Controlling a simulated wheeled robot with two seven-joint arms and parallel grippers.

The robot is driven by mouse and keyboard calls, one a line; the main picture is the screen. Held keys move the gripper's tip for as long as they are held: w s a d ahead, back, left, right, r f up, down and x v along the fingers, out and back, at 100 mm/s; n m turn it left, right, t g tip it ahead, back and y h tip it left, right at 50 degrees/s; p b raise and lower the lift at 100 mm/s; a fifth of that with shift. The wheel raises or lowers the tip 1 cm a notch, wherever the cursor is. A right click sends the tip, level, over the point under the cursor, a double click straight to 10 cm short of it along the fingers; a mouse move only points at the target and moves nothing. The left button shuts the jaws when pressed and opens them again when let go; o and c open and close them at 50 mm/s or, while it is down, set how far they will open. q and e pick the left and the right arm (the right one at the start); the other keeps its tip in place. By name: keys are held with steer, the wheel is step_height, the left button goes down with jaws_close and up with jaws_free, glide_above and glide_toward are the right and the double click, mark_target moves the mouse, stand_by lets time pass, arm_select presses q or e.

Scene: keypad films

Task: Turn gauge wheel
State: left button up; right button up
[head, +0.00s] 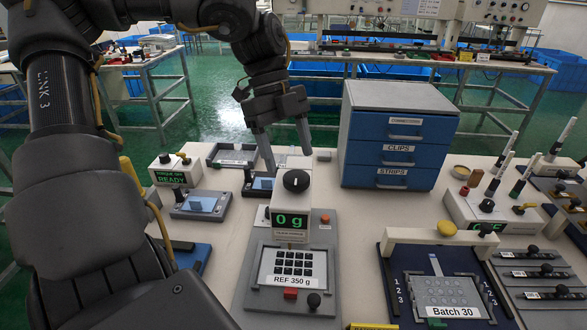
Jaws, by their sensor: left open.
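A black round knob with a white mark (296,181), which looks like the gauge wheel, sits on top of a white gauge post. The post's green display (290,221) reads "0 g". Below it a grey base holds a keypad film (294,266) labelled "REF 350 g", with a red button (290,294) and a black knob (314,300). My left gripper (288,158) is open, its fingers pointing down just above and behind the wheel in the picture. I cannot tell whether either finger touches it. My right gripper is out of view.
A blue drawer cabinet (398,155) stands behind right of the gauge. A "Batch 30" film (448,292) lies in a dark blue fixture at right. A "READY" box (176,170) and small blue-topped fixtures (201,204) stand at left. Bare table shows between gauge and fixture.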

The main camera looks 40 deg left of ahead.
mark_target(296, 176)
arm_select(q)
steer(key=shift+x, duration=1.9)
steer(key=c, duration=1)
